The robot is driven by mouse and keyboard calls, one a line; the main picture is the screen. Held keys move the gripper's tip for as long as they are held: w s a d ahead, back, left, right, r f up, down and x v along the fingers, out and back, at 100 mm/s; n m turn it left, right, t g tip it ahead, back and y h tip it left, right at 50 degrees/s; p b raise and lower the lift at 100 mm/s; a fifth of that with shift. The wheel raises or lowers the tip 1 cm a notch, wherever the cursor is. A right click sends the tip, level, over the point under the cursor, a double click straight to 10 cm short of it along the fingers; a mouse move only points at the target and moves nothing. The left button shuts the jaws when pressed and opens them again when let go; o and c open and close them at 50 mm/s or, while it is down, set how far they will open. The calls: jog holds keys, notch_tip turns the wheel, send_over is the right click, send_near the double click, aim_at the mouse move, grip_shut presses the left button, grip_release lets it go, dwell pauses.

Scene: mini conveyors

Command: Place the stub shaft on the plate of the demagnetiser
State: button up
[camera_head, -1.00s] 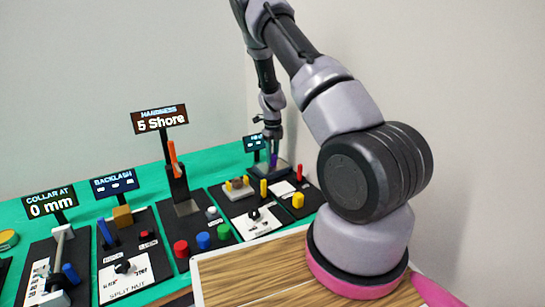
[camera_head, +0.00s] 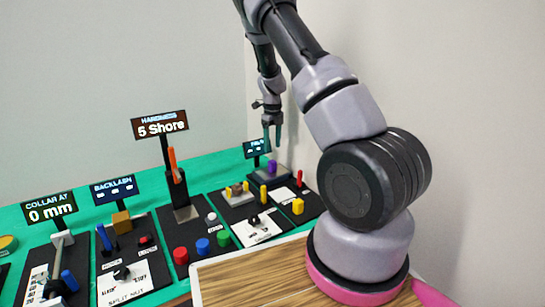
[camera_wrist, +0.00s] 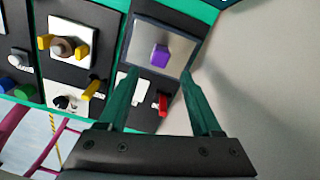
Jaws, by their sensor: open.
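A short purple piece (camera_head: 271,167), which I take for the stub shaft, stands on the grey plate (camera_wrist: 179,35) of the station at the back right. The wrist view shows the purple piece (camera_wrist: 160,55) on the plate's bare surface, near its middle. My gripper (camera_head: 272,134) hangs above it, fingers pointing down, clear of the piece. In the wrist view my gripper (camera_wrist: 160,74) is open and empty, with its green fingers spread apart. A small display (camera_head: 256,148) stands behind the plate; its text is too small to read.
A neighbouring panel holds a white block with yellow pegs (camera_wrist: 70,45). The hardness station's orange-topped post (camera_head: 173,163) stands to the left. A wall is close on the right.

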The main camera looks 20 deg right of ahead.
notch_tip(320, 180, up, 4)
notch_tip(320, 180, up, 12)
jog(key=n+t+y, duration=0.2)
jog(key=n, duration=0.4)
send_over(272, 161)
jog(key=s+a, duration=0.3)
jog(key=s, duration=0.2)
jog(key=s+a+r+n+t, duration=0.1)
jog(key=s+a+r+n, duration=0.2)
jog(key=s+r+n, duration=0.45)
jog(key=s+a+r+n+t, duration=0.2)
jog(key=s+r+n, duration=0.3)
jog(key=s, duration=0.5)
jog(key=s+a+r+n+t, duration=0.2)
jog(key=s+r+n, duration=0.3)
jog(key=s+n, duration=0.3)
jog(key=s, duration=0.3)
jog(key=shift+a+r, duration=0.15)
jog(key=shift+w, duration=0.1)
